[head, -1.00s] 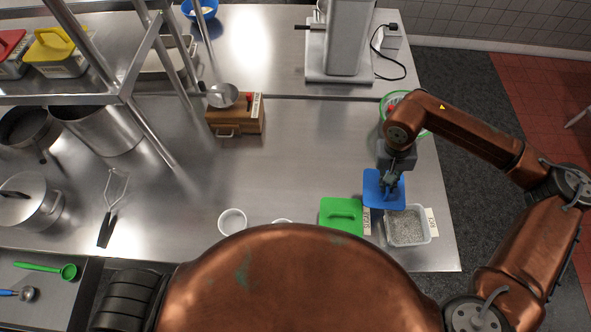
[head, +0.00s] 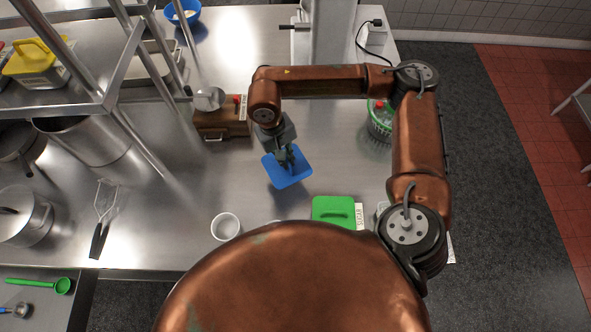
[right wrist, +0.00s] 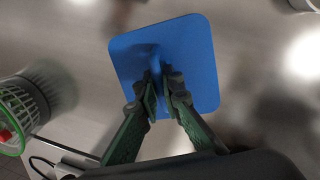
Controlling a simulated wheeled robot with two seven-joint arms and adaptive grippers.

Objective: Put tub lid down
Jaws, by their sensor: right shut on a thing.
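The blue tub lid (head: 288,172) is a flat square with a raised handle. My right gripper (head: 284,157) is shut on the handle. The lid also shows in the right wrist view (right wrist: 190,50), with the green fingers of my right gripper (right wrist: 160,88) on either side of its handle. The lid is over a bare part of the steel table (head: 230,180); its height above the table is hard to tell. The open tub (head: 382,208) is mostly hidden behind my right arm in the head view. My left gripper is not in view.
A green-lidded tub (head: 333,209) and a white cup (head: 226,226) stand near the front edge. A wooden box (head: 221,122) is to the left of the lid. A green-rimmed basket (head: 380,121) stands at the right edge. The table between lid and cup is clear.

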